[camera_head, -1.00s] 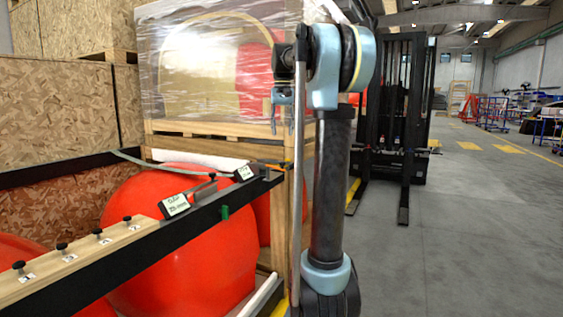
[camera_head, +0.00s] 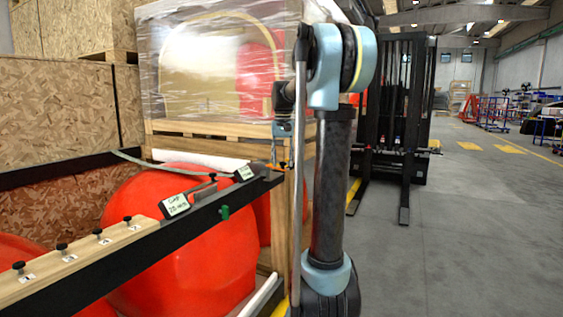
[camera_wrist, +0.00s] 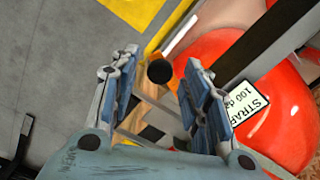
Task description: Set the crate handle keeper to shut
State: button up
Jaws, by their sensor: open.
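My gripper (camera_head: 277,155) points down just above the far right end of a black rail (camera_head: 190,230). In the wrist view its two blue-grey fingers (camera_wrist: 162,95) are spread apart, with nothing gripped. A round black knob (camera_wrist: 159,71) shows between the fingertips; I cannot tell whether they touch it. Small orange parts (camera_head: 283,165) show at the rail end, partly hidden by the fingers. A green knob (camera_head: 223,212) sits on the rail's front side. No label names the handle keeper, so I cannot tell which part it is or its position.
A label reading STRAP (camera_wrist: 243,103) stands near the fingers; another label plate (camera_head: 175,205) stands on the rail. Several black knobs line a wooden strip (camera_head: 80,262). Red nosecones (camera_head: 180,250) lie below. A wrapped wooden crate (camera_head: 205,130) stands behind. Open floor (camera_head: 470,230) lies to the right.

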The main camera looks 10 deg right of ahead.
jog(key=shift+c, duration=0.6)
grip_shut()
jog(key=shift+a, duration=0.1)
